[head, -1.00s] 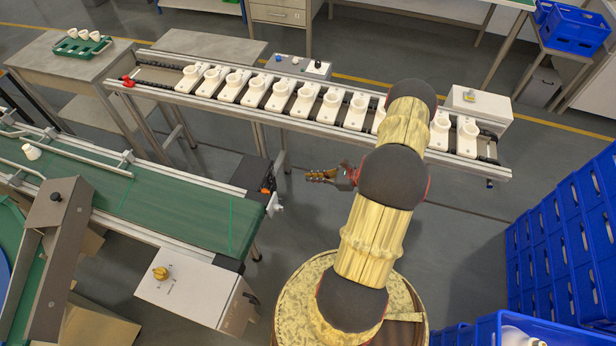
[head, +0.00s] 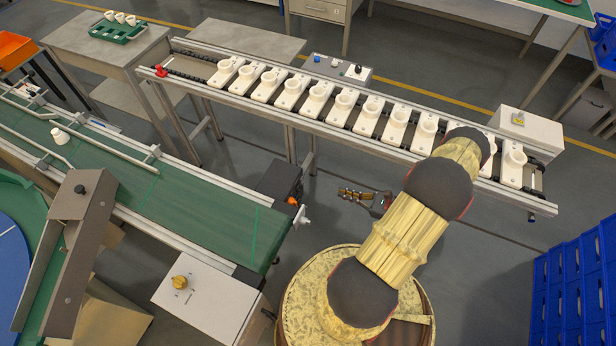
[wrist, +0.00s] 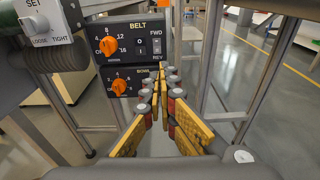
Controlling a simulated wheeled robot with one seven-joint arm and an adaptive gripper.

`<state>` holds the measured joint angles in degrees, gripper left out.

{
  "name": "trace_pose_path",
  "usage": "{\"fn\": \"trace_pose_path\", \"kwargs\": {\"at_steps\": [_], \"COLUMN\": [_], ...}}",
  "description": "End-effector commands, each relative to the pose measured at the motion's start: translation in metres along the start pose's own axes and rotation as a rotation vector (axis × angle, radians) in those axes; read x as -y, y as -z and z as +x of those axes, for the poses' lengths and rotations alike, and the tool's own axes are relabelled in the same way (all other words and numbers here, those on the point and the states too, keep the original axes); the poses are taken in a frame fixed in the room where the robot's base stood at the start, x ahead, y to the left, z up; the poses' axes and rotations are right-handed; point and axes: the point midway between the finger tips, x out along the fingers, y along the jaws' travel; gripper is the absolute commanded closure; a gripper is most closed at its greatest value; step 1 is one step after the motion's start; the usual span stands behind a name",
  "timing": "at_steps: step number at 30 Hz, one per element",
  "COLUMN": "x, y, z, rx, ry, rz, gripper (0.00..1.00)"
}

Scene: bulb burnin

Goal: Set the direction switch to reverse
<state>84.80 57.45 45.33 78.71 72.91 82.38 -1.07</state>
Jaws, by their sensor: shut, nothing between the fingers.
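The black belt panel (wrist: 126,47) shows near the top centre of the wrist view, with BELT and BOWL sections. The direction switch (wrist: 157,45) sits at its right side between the FWD and REV labels. It is too small to tell which way it is set. My gripper (wrist: 161,82) is shut and empty, its fingertips pointing toward the panel, just below the switch in the picture. They look apart from the panel. In the head view my gripper (head: 343,192) is right of the green conveyor's end (head: 262,222); the switch cannot be made out there.
Orange knobs (wrist: 108,45) sit left of the switch, with a 0/I rocker (wrist: 141,46) between. A grey SET box (wrist: 40,18) juts in at upper left. A rail with white fixtures (head: 343,103) runs behind my arm. Open floor lies around my gripper.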

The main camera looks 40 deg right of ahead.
Motion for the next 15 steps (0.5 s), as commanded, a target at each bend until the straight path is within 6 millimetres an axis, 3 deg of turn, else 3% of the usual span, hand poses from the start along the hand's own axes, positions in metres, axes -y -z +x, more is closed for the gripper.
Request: {"fn": "trace_pose_path", "kwargs": {"at_steps": [10, 15], "x": [0.000, -0.001], "y": [-0.001, -0.001], "z": [0.001, 0.013], "rx": [0.004, 0.004], "ry": [-0.001, -0.004], "rz": [-0.007, -0.007], "gripper": [1.00, 1.00]}}
